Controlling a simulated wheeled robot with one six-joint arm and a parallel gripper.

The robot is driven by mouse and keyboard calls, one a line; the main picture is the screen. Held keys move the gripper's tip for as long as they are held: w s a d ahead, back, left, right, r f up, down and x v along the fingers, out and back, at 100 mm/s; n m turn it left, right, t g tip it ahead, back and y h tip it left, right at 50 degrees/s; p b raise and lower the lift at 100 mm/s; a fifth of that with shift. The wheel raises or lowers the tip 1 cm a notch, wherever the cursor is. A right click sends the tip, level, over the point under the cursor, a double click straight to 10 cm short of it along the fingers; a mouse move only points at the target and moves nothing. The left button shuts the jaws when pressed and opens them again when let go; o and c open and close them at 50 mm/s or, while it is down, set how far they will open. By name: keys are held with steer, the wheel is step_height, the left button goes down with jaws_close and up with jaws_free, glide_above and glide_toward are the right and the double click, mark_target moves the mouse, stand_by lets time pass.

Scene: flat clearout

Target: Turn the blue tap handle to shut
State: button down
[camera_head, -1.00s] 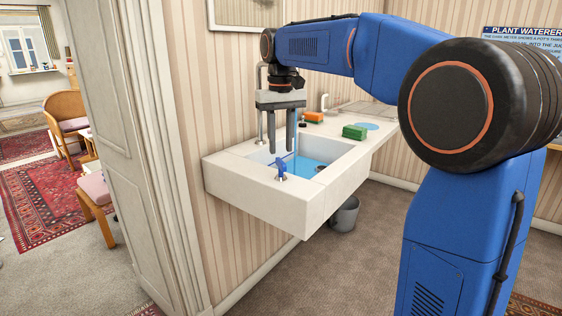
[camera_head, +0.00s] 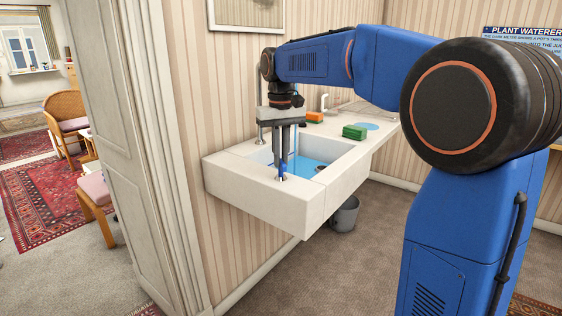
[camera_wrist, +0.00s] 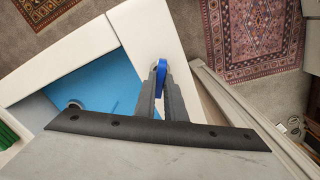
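The blue tap handle (camera_head: 282,168) stands on the front rim of the white sink (camera_head: 240,174). It also shows in the wrist view (camera_wrist: 161,72), upright between my fingertips. My gripper (camera_head: 281,174) points straight down over the rim, with its fingers drawn close together on either side of the handle. In the wrist view, the fingers (camera_wrist: 161,92) flank the handle closely and hide its lower part. A thin blue stream of water (camera_head: 296,142) runs down behind the fingers. Blue water (camera_head: 318,150) lies in the basin and also shows in the wrist view (camera_wrist: 100,88).
An orange block (camera_head: 314,116) and a green block (camera_head: 354,132) lie on the counter behind the basin. A grey bucket (camera_head: 345,215) stands on the floor under the sink. A door frame (camera_head: 160,150) rises to the left. The floor in front is clear.

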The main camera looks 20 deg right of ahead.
steer(key=shift+m, duration=2.3)
steer(key=shift+m, duration=0.4)
steer(key=m, duration=0.3)
steer(key=shift+m, duration=0.4)
steer(key=shift+m, duration=1.1)
steer(key=c, duration=1.7)
jaws_free()
steer(key=shift+r, duration=0.1)
steer(key=shift+r, duration=3.4)
